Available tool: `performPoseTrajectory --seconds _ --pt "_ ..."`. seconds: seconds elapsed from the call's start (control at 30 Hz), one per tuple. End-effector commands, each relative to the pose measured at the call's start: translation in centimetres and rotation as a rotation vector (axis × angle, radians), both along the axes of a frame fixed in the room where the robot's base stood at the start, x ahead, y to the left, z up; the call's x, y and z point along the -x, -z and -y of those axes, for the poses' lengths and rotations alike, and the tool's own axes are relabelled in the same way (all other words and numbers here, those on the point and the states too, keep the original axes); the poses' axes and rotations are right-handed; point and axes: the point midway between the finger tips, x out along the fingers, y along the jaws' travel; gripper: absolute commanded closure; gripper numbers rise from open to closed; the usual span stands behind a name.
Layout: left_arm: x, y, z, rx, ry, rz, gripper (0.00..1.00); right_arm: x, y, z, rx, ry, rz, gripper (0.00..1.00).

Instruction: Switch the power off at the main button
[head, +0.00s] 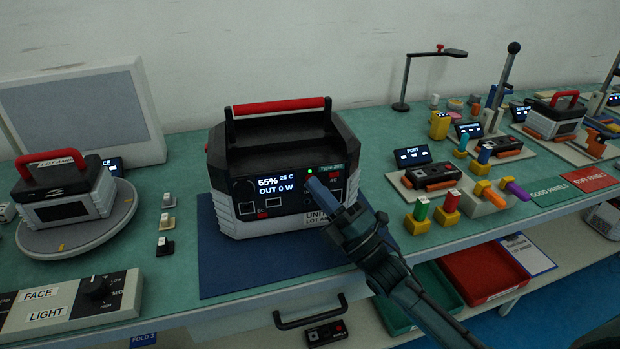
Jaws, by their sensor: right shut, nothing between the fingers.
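The power unit (265,165) stands upright on a dark blue mat (240,275) on the green bench. It has a grey and black body and a red-topped handle. Its front display (276,186) reads 55%, 25 C and OUT 0 W. A small green light (310,171) glows at the right of the display. My right gripper (312,184) is shut and empty, with its tips at the unit's front face just below the green light. Whether the tips touch the face I cannot tell. The tips cover that part of the panel, and the main button is not clearly visible. My left gripper is not in view.
A smaller red-handled unit (65,190) sits on a round turntable (85,235) at left. A FACE/LIGHT control box (70,300) stands in front of it. Several test fixtures with coloured clamps, including the PORT station (412,156), fill the right side. Red (485,270) and green trays lie below the bench.

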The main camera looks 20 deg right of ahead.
Motion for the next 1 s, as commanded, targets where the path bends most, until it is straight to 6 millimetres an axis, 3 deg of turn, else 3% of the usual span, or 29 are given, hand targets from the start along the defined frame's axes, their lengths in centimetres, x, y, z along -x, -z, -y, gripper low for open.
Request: performPoseTrajectory --seconds 0.63,1.0 --pt "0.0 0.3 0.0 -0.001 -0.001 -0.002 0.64 -0.3 0.0 0.0 0.0 0.0 -0.001 1.0" --pt "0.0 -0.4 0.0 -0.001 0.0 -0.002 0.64 0.9 -0.1 0.0 -0.001 0.0 -0.001 1.0"
